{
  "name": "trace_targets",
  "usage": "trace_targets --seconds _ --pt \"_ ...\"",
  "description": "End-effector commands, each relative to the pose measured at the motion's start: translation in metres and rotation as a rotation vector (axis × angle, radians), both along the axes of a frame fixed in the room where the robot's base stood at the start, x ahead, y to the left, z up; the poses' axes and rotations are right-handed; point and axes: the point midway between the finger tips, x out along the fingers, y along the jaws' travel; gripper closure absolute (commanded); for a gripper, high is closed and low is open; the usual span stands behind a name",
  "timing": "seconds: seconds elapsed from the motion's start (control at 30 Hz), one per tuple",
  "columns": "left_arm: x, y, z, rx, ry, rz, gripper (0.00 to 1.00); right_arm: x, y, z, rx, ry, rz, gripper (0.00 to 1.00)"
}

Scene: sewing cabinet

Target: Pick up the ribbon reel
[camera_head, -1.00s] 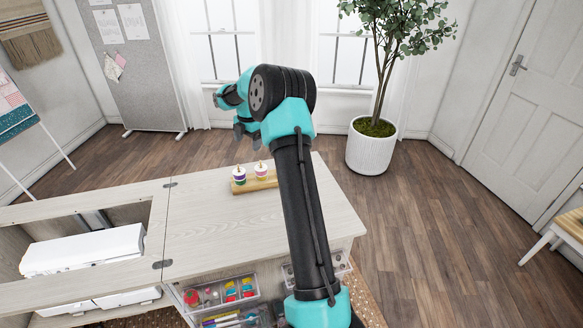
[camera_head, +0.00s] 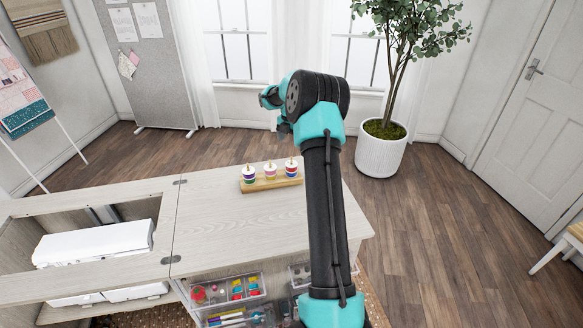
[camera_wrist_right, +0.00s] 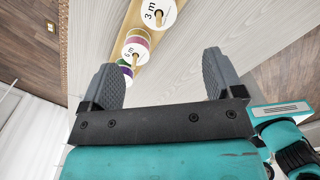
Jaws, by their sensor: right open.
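Three ribbon reels with white tops stand in a row on a wooden holder (camera_head: 262,186) on the cabinet top: a left reel (camera_head: 249,174), a middle reel (camera_head: 270,170) and a right reel (camera_head: 291,168). In the right wrist view, one reel marked "3 m" (camera_wrist_right: 156,13) is at the top edge and one marked "6 m" (camera_wrist_right: 135,47) is below it. My left gripper is not in view.
The pale cabinet top (camera_head: 225,225) is clear around the holder. A white machine (camera_head: 95,244) lies in the open well at left. Clear drawers (camera_head: 230,288) with sewing supplies are below the front edge. A potted tree (camera_head: 380,155) stands behind at right.

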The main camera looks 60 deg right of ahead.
Motion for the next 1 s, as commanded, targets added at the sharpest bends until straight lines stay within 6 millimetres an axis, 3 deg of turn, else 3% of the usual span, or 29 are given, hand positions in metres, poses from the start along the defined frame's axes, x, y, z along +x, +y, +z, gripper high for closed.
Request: trace_targets --seconds 0.4,0.87,1.0 --pt "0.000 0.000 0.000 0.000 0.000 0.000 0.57 0.000 0.000 -0.068 0.000 0.001 -0.001 0.14" --pt "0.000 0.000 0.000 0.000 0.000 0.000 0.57 0.000 0.000 -0.077 -0.001 -0.001 -0.001 0.14" --pt "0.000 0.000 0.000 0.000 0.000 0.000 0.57 0.000 -0.001 -0.088 0.001 0.002 -0.001 0.14"
